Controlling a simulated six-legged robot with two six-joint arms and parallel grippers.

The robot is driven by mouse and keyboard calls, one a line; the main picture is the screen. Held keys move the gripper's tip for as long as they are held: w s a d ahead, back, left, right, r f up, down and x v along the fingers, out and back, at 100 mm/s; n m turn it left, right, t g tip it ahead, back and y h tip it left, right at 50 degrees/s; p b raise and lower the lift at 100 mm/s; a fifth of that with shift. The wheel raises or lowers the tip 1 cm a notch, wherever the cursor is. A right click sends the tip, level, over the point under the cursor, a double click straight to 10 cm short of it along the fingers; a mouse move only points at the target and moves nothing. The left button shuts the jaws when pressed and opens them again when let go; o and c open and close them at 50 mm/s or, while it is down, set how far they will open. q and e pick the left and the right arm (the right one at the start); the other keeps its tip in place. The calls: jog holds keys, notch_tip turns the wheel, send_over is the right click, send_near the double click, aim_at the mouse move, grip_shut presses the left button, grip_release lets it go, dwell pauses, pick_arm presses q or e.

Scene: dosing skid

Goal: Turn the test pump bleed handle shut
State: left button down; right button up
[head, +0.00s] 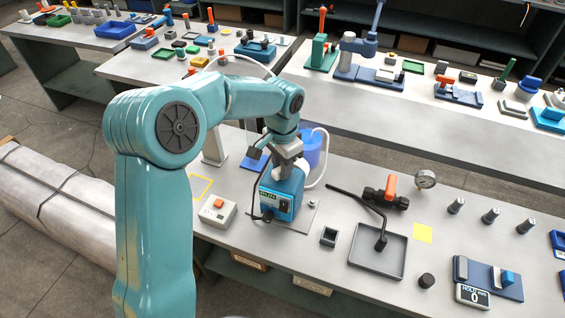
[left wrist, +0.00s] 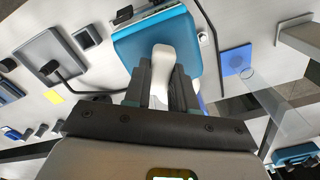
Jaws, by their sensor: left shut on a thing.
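A blue pump unit (head: 280,203) with a small display stands on the near bench; its blue casing also fills the upper middle of the left wrist view (left wrist: 145,42). My left gripper (head: 284,168) is directly above it, pointing down. In the left wrist view its fingers are shut on a pale, rounded handle (left wrist: 162,62) in front of the casing. The fingers hide the handle's lower part. An orange handle (head: 391,183) sits on a black valve body to the right, beside a round gauge (head: 426,179), apart from the gripper. My right gripper is out of view.
A blue bucket (head: 312,147) and pale hose stand behind.

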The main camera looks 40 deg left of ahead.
pick_arm(q)
jog(key=m+p, duration=0.1)
jog(key=m, duration=0.5)
jog(key=shift+r, duration=0.2)
jog(key=m+p, duration=0.1)
jog(key=m, duration=0.4)
jog(key=shift+a, duration=0.1)
jog(key=shift+w+m+p, duration=0.1)
jog(key=shift+m+p, duration=0.2)
jog(key=shift+m, duration=0.1)
jog(key=c, duration=0.9)
grip_release()
notch_tip(320, 180, up, 16)
jog(key=shift+r, duration=0.15)
jog(key=shift+s, duration=0.2)
